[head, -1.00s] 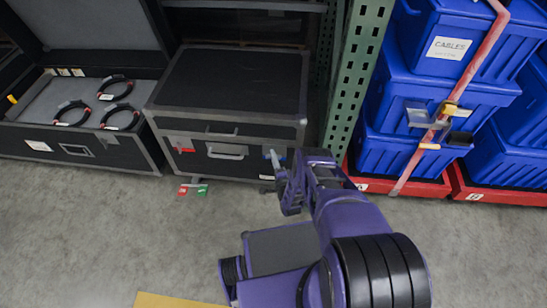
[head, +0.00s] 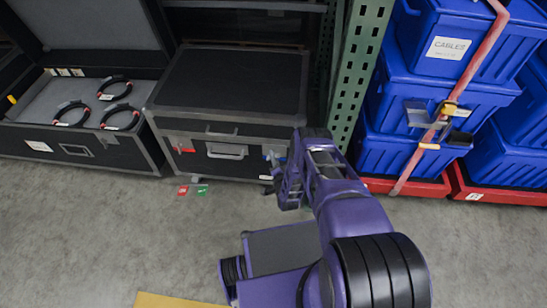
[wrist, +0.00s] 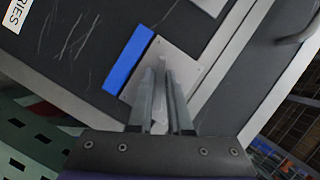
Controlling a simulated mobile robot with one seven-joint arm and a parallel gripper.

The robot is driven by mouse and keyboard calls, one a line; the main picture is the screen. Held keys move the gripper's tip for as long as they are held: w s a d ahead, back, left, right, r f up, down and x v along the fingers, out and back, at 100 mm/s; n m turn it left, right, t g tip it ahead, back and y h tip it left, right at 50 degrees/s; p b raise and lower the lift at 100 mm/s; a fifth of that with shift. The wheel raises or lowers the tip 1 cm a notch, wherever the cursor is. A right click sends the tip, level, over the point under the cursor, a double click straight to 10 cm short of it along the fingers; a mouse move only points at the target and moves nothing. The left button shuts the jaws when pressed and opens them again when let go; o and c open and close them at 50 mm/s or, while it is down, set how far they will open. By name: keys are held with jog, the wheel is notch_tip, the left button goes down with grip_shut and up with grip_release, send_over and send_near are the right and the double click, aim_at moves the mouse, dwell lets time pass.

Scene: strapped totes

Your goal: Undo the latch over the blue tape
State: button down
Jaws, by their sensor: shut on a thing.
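The closed black case (head: 230,85) stands on the floor with its latched front toward me. The blue tape (wrist: 129,58) is a short strip on its front, beside a metal latch plate (wrist: 185,62) in the wrist view. My gripper (wrist: 162,75) is shut on the narrow metal latch (wrist: 161,62) on that plate, its two fingers on either side of it. In the head view my gripper (head: 272,160) is at the right part of the case front, and my arm partly hides the latch. A strip of red tape (head: 183,150) marks the left part of the front.
An open case (head: 85,130) with several black cable coils stands at the left. A green perforated post (head: 362,70) rises close to the right of the case. Strapped blue totes (head: 440,90) stand beyond it. Red and green tags (head: 192,190) lie on the floor.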

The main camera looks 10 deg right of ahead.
jog(key=n+g+h, duration=0.1)
jog(key=n, duration=0.2)
jog(key=shift+a, duration=0.1)
jog(key=shift+n+g+h, duration=0.6)
jog(key=shift+n+h, duration=0.2)
jog(key=shift+n, duration=0.4)
jog(key=shift+n+g+h, duration=0.5)
jog(key=shift+n+h, duration=0.6)
jog(key=shift+n, duration=0.6)
jog(key=c, duration=1)
grip_release()
jog(key=shift+o, duration=0.2)
